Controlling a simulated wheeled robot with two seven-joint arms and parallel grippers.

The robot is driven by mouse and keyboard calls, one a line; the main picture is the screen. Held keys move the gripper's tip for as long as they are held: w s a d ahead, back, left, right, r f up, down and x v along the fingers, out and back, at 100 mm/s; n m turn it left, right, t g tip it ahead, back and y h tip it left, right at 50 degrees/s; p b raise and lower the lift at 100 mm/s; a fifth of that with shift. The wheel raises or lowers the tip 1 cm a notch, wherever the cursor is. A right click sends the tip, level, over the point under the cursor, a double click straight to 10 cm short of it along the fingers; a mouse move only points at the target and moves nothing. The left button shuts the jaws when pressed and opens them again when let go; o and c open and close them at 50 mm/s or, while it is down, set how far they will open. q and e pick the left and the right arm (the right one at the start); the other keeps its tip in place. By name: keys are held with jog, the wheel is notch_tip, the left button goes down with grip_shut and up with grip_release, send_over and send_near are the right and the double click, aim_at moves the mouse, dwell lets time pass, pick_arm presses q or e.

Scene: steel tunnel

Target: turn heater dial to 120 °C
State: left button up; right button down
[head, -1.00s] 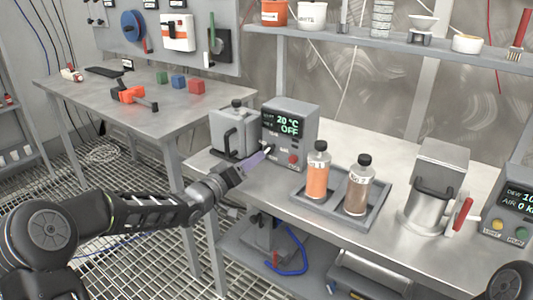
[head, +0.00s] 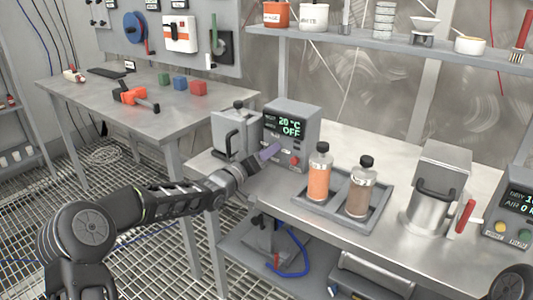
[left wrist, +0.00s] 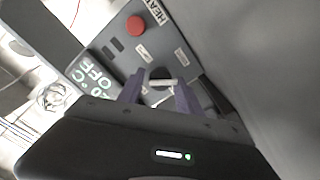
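The heater (head: 291,122) is a grey box on the right bench, and its display reads 20 °C and OFF. It also fills the upper part of the left wrist view, with a red button (left wrist: 136,25) on its panel. The dial (left wrist: 162,82), with a pale bar across it, shows between my left gripper's fingers in that view. My left gripper (head: 270,152) is at the front of the heater and hides the dial in the head view. Its purple fingers (left wrist: 160,92) are apart, one on each side of the dial; I cannot tell whether they touch it. My right gripper is not in view.
A grey tray (head: 341,219) with an orange bottle (head: 319,180) and a brown bottle (head: 360,195) stands right of the heater. A grey container with a black handle (head: 229,138) stands just left of it. A steel vessel (head: 428,205) is farther right.

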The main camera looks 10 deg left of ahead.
pick_arm(q)
grip_shut()
jog(key=shift+m, duration=0.3)
dwell(0.3)
